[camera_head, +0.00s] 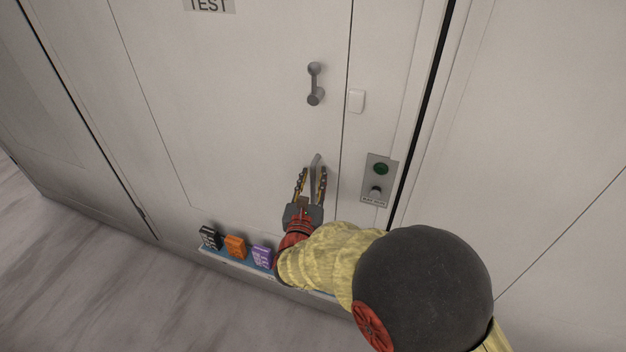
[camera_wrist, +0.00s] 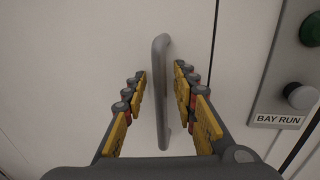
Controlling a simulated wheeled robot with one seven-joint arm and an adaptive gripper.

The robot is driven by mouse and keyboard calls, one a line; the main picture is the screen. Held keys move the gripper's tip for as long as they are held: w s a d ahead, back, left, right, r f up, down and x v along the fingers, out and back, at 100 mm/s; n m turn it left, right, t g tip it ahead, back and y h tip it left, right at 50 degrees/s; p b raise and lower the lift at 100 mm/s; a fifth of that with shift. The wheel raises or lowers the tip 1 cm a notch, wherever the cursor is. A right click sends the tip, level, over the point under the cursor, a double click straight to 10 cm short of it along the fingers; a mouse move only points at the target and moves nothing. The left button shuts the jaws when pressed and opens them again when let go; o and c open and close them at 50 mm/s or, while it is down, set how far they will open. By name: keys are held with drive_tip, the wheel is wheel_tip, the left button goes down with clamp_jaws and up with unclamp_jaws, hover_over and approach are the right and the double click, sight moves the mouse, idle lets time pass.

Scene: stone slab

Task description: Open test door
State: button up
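The test door (camera_head: 240,110) is a pale panel with a TEST label (camera_head: 208,5) at its top. It looks shut, flush with the wall. A grey curved bar handle (camera_wrist: 161,110) stands upright on the door's lower right part; its upper end also shows in the head view (camera_head: 317,160). My gripper (camera_head: 314,171) is open, with one finger on each side of this bar. In the wrist view my gripper (camera_wrist: 159,78) shows gaps between the fingers and the bar, narrower on the right. Higher on the door is a grey handle-like fitting with rounded ends (camera_head: 315,84).
A metal plate marked BAY RUN (camera_head: 378,180), with a green button (camera_head: 381,168) and a grey knob (camera_head: 375,192), sits right of the door. A white switch (camera_head: 356,101) is above it. Black, orange (camera_head: 235,246) and purple (camera_head: 262,257) boxes stand on a blue ledge below.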

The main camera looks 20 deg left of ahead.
drive_tip(key=shift+c, duration=1.3)
drive_tip(key=c, duration=0.4)
clamp_jaws()
